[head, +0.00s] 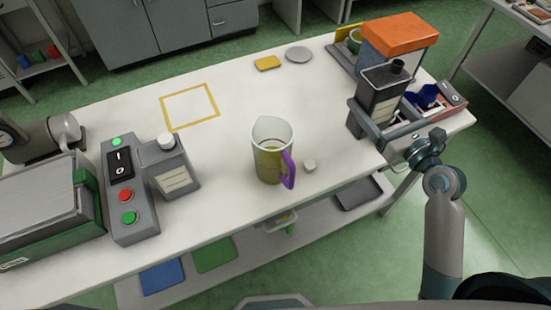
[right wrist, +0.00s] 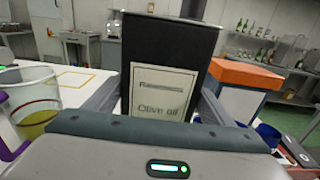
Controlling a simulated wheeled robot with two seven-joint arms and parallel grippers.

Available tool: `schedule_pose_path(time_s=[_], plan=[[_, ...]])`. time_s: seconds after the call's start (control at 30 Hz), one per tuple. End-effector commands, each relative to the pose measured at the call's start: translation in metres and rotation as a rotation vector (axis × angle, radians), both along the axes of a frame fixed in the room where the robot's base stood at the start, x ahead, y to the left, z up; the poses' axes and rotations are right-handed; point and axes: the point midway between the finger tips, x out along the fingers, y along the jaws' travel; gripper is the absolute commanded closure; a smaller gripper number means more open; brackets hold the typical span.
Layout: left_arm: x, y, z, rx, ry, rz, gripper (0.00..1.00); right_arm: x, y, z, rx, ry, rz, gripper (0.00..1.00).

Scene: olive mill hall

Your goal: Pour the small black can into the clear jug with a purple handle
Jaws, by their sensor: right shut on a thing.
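The small black can (head: 381,92) is upright at the right of the table, with a dark spout on top and a pale label. It also shows in the right wrist view (right wrist: 165,45), the label facing my wrist. My right gripper (head: 376,118) is shut on the can; its fingers hide the lower part, so I cannot tell whether the can touches the table. The clear jug (head: 268,150) with a purple handle (head: 289,170) stands upright at mid-table, left of the can. Yellow-green contents show in it in the right wrist view (right wrist: 35,110). My left gripper is not in view.
A grey can (head: 172,168) and a button box (head: 128,190) stand left. An orange-topped box (head: 400,32) is close behind the black can. A yellow outlined square (head: 190,107) is empty. The table between jug and can is clear.

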Motion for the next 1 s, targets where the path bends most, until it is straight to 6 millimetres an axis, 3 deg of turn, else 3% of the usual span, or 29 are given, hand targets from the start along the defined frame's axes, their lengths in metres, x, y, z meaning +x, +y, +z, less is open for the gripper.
schedule_pose_path(time_s=[0.27,0.8,1.0], plan=[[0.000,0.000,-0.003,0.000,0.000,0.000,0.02,-0.004,0.006,-0.001,0.000,-0.003,0.011,0.63],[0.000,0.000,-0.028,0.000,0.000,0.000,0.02,-0.051,0.065,-0.018,-0.001,-0.002,0.130,0.63],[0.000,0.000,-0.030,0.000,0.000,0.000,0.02,-0.060,0.074,-0.019,0.000,-0.003,0.150,0.63]])
